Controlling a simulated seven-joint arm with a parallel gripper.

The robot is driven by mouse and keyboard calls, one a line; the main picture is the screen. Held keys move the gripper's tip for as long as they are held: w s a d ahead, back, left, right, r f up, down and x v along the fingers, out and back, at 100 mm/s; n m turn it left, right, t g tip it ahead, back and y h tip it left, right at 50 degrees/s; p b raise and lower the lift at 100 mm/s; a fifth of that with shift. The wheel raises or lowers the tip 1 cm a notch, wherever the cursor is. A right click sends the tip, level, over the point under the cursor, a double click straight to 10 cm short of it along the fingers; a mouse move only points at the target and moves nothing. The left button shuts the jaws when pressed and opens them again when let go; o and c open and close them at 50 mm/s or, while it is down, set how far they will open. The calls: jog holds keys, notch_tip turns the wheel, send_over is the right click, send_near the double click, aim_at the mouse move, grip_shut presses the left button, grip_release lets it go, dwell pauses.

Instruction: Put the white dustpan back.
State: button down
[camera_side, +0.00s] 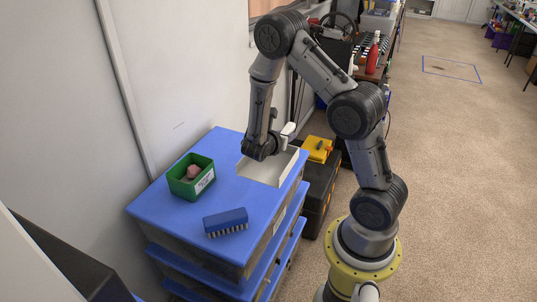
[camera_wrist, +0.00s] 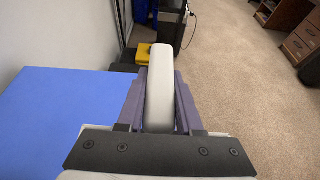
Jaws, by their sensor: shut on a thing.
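The white dustpan (camera_side: 268,168) is at the far right part of the blue cabinet top (camera_side: 160,210). Its pan lies at or just above the surface; I cannot tell whether it touches. Its pale handle (camera_side: 288,130) points up and away. My gripper (camera_side: 272,140) is over the dustpan and shut on its handle. In the wrist view the handle (camera_wrist: 160,85) stands between the two purple-grey fingers of my gripper (camera_wrist: 160,100). The pan is mostly hidden there behind the black gripper plate.
A green box (camera_side: 191,178) with a pinkish lump inside stands on the cabinet top at left. A blue brush (camera_side: 226,222) lies near the front edge. A dark toolbox (camera_side: 318,185) with a yellow item (camera_side: 318,149) stands beside the cabinet. A wall borders the left.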

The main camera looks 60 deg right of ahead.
jog(key=w+d+f, duration=0.5)
jog(key=w+f, duration=0.1)
jog(key=shift+w+d+f, duration=0.2)
jog(key=shift+d+f, duration=0.1)
jog(key=shift+d, duration=0.1)
jog(key=shift+w+d+f, duration=0.2)
jog(key=shift+f, duration=0.2)
jog(key=shift+w+d+f, duration=0.2)
jog(key=shift+f, duration=0.15)
jog(key=shift+w+f, duration=0.1)
jog(key=shift+f, duration=1.55)
jog(key=c, duration=0.6)
grip_release()
jog(key=shift+o, duration=0.2)
